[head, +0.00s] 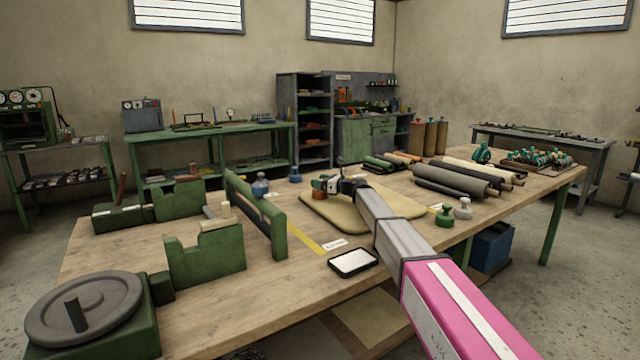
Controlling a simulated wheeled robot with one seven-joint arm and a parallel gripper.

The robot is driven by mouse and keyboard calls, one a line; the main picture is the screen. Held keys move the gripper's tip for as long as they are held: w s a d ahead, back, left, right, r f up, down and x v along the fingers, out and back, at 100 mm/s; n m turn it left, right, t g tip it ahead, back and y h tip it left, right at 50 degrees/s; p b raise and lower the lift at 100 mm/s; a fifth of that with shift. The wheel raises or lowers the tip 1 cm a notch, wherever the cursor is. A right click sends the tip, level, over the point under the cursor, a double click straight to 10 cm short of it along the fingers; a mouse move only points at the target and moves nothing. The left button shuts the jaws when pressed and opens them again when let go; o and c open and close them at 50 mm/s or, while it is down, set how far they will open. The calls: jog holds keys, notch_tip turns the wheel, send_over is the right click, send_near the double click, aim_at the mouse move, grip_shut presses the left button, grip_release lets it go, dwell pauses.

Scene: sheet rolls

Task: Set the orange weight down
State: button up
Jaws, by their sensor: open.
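My gripper (335,184) is at the end of my grey and pink arm, low over a tan sheet (385,208) on the wooden table. It is open. A small orange-brown thing (318,191), which looks like the orange weight, sits right at the fingertips, at the sheet's left part. The fingers partly hide it, and I cannot tell if they touch it. A green knobbed weight (444,216) and a pale grey-green one (463,209) stand on the table right of the sheet.
A green rail frame (262,215) stands left of the sheet, with a blue-grey knobbed weight (260,187) by it. A black-rimmed tray (353,262) lies in front. Rolls (455,180) lie to the right. Bare table shows around the tray.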

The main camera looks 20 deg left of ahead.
jog(key=v, duration=1.2)
